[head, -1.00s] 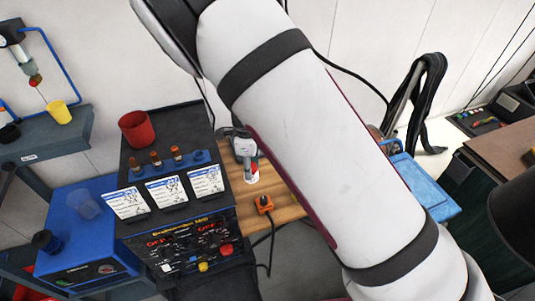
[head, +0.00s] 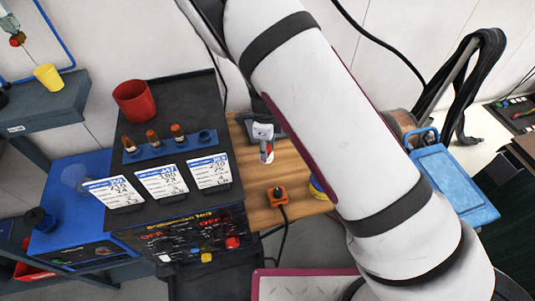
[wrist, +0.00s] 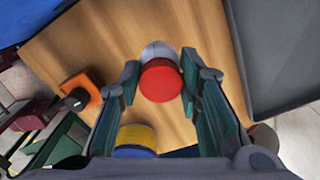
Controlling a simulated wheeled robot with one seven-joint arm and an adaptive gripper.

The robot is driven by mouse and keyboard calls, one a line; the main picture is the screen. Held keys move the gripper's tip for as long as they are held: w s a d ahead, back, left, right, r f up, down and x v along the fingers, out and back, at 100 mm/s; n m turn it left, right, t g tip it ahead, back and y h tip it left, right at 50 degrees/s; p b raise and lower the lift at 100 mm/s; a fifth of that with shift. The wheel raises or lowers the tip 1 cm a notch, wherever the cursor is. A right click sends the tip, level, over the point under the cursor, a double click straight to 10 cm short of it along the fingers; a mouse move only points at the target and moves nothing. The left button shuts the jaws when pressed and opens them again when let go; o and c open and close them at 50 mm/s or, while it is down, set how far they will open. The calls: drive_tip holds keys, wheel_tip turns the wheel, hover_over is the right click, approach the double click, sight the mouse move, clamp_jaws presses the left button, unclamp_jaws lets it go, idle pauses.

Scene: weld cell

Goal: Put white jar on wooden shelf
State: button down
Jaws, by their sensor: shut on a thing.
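The white jar with a red lid (wrist: 160,80) sits between my gripper's fingertips (wrist: 160,78) in the wrist view, and the gripper is shut on it. In the head view the jar (head: 267,155) shows small below my gripper (head: 263,133), partly covered by the fingers. The wooden shelf (head: 290,165) lies beneath it, and its bare boards also fill much of the wrist view (wrist: 95,45). I cannot tell whether the jar's base touches the wood. My arm hides part of the shelf in the head view.
An orange box with a black knob (head: 277,196) and a yellow-and-blue round item (head: 318,188) are on the shelf nearby. A dark welding machine (head: 190,225) with a red cup (head: 133,101) stands left. A blue case (head: 455,185) is right, beyond my arm.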

drive_tip(key=shift+f, duration=2)
drive_tip(key=c, duration=1.2)
unclamp_jaws()
drive_tip(key=shift+f, duration=0.1)
drive_tip(key=shift+o, duration=0.2)
